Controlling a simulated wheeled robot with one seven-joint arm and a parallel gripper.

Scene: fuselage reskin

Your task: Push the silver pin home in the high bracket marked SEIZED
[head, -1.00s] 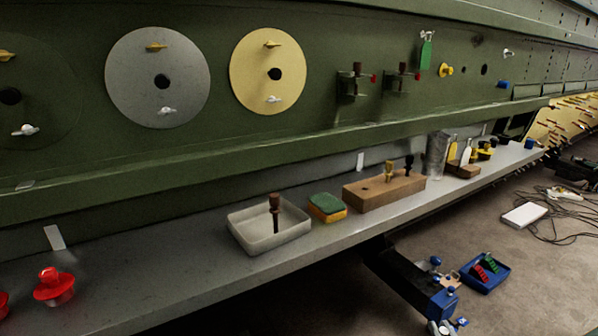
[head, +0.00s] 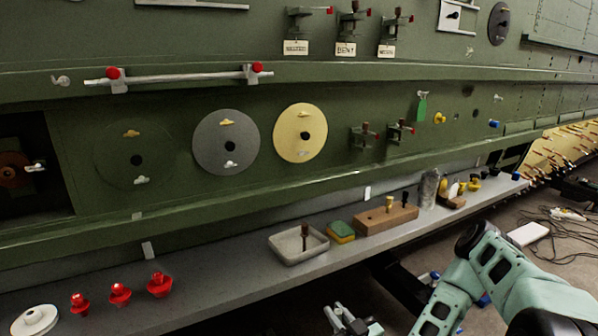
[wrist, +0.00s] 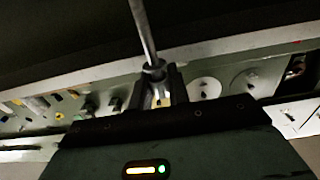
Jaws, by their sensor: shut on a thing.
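My gripper (wrist: 158,92) is shut on a silver pin (wrist: 142,28) in the wrist view; its bare grey shaft points away from the fingers, with a dark collar at the fingertips. In the head view my gripper (head: 348,322) shows at the bottom edge, low and far from the high brackets. Three high brackets with tags hang along the top. The left one (head: 303,22) has a tag (head: 296,47) that seems to read SEIZED, though blurred; I see no brown pin head on it. The middle bracket (head: 352,24) is tagged BENT. The right bracket (head: 392,28) has a blurred tag.
A silver rail (head: 185,78) with red knobs juts out below the high brackets. Two lower brackets (head: 362,137) (head: 399,131) stick out of the panel. The shelf holds a white tray (head: 290,258), a sponge (head: 341,232), a wooden block (head: 370,222) and red plugs (head: 160,285).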

